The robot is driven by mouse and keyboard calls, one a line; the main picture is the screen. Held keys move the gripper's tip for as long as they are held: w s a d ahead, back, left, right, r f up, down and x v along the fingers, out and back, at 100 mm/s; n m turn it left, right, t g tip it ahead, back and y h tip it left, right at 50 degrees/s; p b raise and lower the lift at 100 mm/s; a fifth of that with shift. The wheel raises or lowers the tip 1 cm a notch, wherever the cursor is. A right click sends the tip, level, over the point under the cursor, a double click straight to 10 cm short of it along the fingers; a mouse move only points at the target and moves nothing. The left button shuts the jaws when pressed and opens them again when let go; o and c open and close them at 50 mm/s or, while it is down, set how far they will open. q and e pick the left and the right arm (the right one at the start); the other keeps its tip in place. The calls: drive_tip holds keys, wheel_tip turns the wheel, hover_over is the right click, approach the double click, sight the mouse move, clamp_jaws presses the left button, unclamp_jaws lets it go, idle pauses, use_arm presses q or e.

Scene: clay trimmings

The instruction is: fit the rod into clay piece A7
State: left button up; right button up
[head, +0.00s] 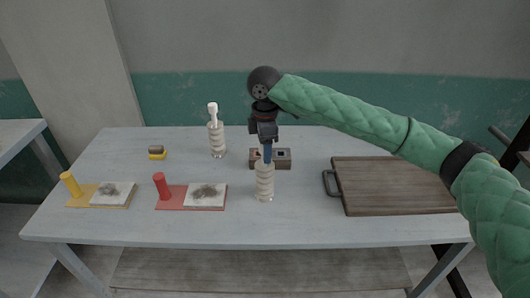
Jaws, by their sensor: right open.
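A pale ribbed clay piece (265,185) stands upright near the middle of the table. A blue rod-like piece (268,153) stands upright at its top; how deep it sits I cannot tell. My right gripper (266,139) is open, pointing down right at the upper end of the blue piece; whether it touches it I cannot tell. A second ribbed clay piece (217,143) stands further back left, with a white rod-like piece (213,112) upright at its top. No A7 marking is readable on either piece. My left gripper is out of view.
A brown block with dark openings (283,161) sits just behind the nearer clay piece. A dark wooden board with a handle (390,204) lies at the right. Red (175,204) and yellow (82,200) boards with posts and pale slabs lie left. A small yellow-and-brown block (157,155) lies back left.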

wheel_tip(320, 180, up, 9)
drive_tip(key=shift+r+b, duration=0.1)
drive_tip(key=shift+b, duration=0.7)
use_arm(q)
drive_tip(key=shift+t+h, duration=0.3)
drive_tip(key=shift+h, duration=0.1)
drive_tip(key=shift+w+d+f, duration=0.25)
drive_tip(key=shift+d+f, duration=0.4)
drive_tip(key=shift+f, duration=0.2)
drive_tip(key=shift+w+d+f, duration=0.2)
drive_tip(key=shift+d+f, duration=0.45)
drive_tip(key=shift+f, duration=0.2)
use_arm(e)
drive_tip(key=shift+r, duration=0.8)
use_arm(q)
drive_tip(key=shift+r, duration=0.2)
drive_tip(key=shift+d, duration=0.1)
use_arm(e)
drive_tip(key=shift+s+f, duration=0.1)
